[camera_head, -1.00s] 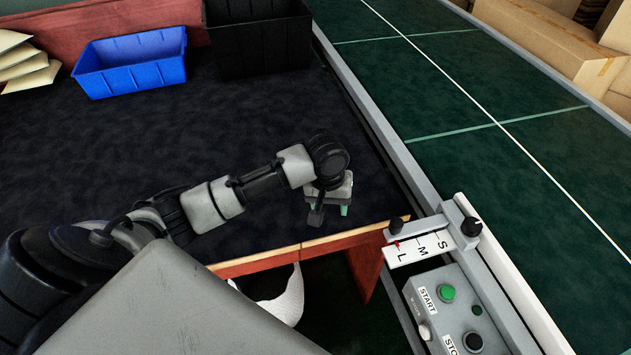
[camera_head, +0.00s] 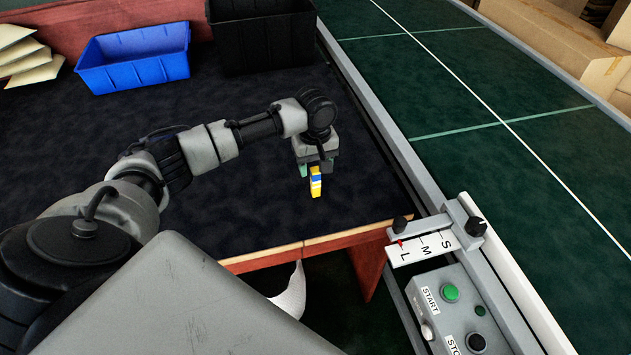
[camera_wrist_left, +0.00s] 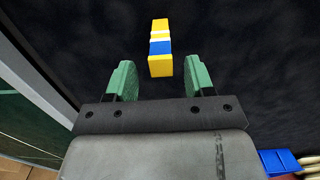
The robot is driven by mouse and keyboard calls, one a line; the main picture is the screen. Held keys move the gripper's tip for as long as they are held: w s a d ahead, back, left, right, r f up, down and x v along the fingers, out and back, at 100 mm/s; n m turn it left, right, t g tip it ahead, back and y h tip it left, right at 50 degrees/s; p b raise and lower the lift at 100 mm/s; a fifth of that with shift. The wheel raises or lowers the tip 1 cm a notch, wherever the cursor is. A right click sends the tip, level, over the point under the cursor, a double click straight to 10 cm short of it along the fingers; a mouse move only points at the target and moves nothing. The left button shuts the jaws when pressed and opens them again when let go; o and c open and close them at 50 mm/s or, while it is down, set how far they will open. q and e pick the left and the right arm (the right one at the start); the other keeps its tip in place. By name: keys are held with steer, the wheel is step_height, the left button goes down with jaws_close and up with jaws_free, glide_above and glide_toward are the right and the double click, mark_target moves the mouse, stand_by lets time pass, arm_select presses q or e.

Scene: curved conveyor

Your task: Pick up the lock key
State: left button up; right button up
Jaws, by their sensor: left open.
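The lock key appears to be the small yellow block with blue and white bands (camera_head: 315,182). It is on the dark table top near the front edge, just below my left gripper in the head view. In the left wrist view the block (camera_wrist_left: 160,48) lies ahead of the fingertips, roughly centred between them. My left gripper (camera_head: 314,168) has green finger pads, which also show in the left wrist view (camera_wrist_left: 157,80), spread apart with nothing between them. In the head view the gripper covers part of the block's far end. My right gripper is not in view.
A blue bin (camera_head: 133,58) and a black bin (camera_head: 264,38) stand at the back of the table. A green conveyor (camera_head: 480,130) with a metal rail runs along the right. A control box (camera_head: 450,305) and an L-M-S slider (camera_head: 425,247) sit at the front right.

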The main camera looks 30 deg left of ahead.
mark_target(315, 176)
arm_select(q)
step_height(315, 176, down, 4)
steer(key=shift+s+f, duration=0.1)
steer(key=shift+s, duration=0.05)
jaws_close()
stand_by(0.3)
